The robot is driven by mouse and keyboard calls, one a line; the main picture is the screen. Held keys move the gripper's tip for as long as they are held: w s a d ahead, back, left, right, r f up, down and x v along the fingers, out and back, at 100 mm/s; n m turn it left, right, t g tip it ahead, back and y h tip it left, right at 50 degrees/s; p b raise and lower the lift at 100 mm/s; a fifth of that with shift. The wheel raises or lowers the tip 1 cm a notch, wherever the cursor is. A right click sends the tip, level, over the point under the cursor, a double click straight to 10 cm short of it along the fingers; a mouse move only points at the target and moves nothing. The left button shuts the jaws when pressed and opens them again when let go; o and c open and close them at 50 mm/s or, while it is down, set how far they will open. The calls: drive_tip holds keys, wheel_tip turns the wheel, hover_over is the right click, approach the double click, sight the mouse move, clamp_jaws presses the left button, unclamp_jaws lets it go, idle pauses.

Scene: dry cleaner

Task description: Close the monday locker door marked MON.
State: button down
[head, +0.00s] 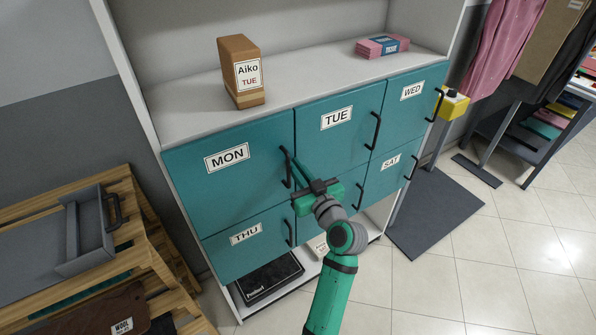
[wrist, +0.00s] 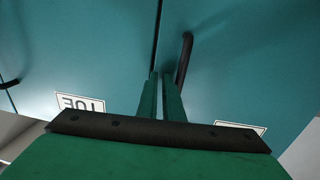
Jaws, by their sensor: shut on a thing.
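The MON locker door (head: 225,185) is the teal upper-left door, with a white MON label (head: 227,157). It looks flush, or nearly so, with the TUE door (head: 335,135); a narrow dark seam between them shows in the wrist view. Its dark bar handle (head: 287,168) is at its right edge and also shows in the wrist view (wrist: 184,58). My gripper (head: 293,165) comes from the lower right and is shut on this handle. The fingers also show in the wrist view (wrist: 161,88). They hide the handle's lower part there.
The THU door (head: 220,252), WED door (head: 405,105) and SAT door (head: 390,172) look closed. A wooden rack (head: 150,255) stands at left.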

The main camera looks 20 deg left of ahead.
drive_tip(key=shift+a+r, duration=0.15)
drive_tip(key=shift+a, duration=0.4)
drive_tip(key=shift+d, duration=0.1)
drive_tip(key=w+d+v, duration=0.1)
drive_tip(key=v, duration=1.3)
drive_tip(key=shift+d, duration=0.35)
drive_tip(key=shift+s+f, duration=0.1)
drive_tip(key=shift+f, duration=0.15)
drive_tip(key=s+d+f+m+t+h, duration=0.1)
drive_tip(key=s+d+f+m+h, duration=0.35)
drive_tip(key=s+f, duration=0.4)
drive_tip(key=s+d+f+m+t+h, duration=0.1)
drive_tip(key=s+d+f+m+h, duration=0.4)
drive_tip(key=f, duration=0.7)
drive_tip(key=s+r+h, duration=0.1)
drive_tip(key=s+h, duration=0.1)
drive_tip(key=s, duration=1)
drive_tip(key=s+d+r+t+h, duration=0.1)
drive_tip(key=s+r, duration=0.1)
drive_tip(key=s, duration=1)
drive_tip(key=shift+s+d+r+h, duration=0.3)
drive_tip(key=shift+s+h, duration=0.05)
drive_tip(key=shift+s, duration=0.05)
